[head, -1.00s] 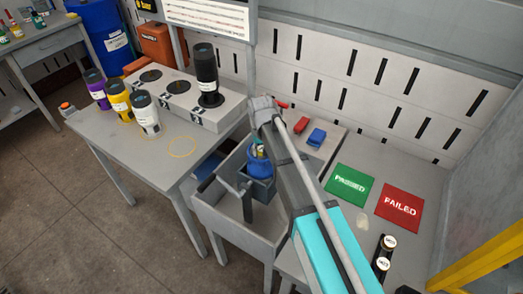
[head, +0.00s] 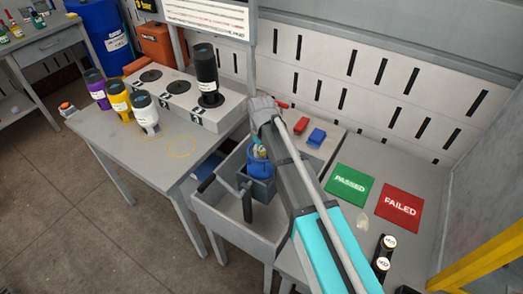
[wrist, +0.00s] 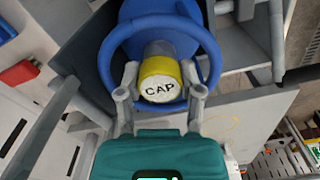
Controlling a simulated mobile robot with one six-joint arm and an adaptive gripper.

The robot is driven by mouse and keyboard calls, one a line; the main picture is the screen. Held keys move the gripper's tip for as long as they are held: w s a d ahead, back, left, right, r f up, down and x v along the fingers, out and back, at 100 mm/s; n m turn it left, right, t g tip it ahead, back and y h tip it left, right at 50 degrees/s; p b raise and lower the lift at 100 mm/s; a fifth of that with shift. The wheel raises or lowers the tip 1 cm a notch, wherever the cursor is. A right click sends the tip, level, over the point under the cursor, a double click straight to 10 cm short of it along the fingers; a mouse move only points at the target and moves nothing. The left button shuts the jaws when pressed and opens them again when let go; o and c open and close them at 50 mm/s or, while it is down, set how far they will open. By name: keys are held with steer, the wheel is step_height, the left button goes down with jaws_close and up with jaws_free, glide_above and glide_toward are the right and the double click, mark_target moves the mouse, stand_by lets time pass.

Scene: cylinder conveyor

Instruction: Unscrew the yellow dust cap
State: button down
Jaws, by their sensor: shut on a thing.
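The yellow dust cap (wrist: 160,82) has a pale face marked "CAP". It sits on the end of a blue gas cylinder (wrist: 135,14), inside a round blue collar ring (wrist: 112,50). My gripper (wrist: 160,78) has one finger on each side of the cap and is shut on it. In the head view the blue cylinder (head: 257,167) stands upright in a grey holder (head: 262,188) on the grey cart, partly hidden by my arm. My fingertips are hidden there.
A table at left bears purple (head: 97,90), yellow (head: 119,100) and white (head: 145,112) cylinders. A black cylinder (head: 207,75) stands on a grey block. Green PASSED (head: 350,184) and red FAILED (head: 399,207) mats lie at right. Red and blue blocks (head: 316,138) lie behind my arm.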

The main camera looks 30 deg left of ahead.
steer(key=shift+n, duration=0.3)
steer(key=n, duration=0.5)
steer(key=shift+n, duration=0.3)
steer(key=shift+n, duration=0.3)
stand_by(0.3)
steer(key=n, duration=0.5)
stand_by(0.4)
steer(key=shift+c, duration=1.6)
jaws_free()
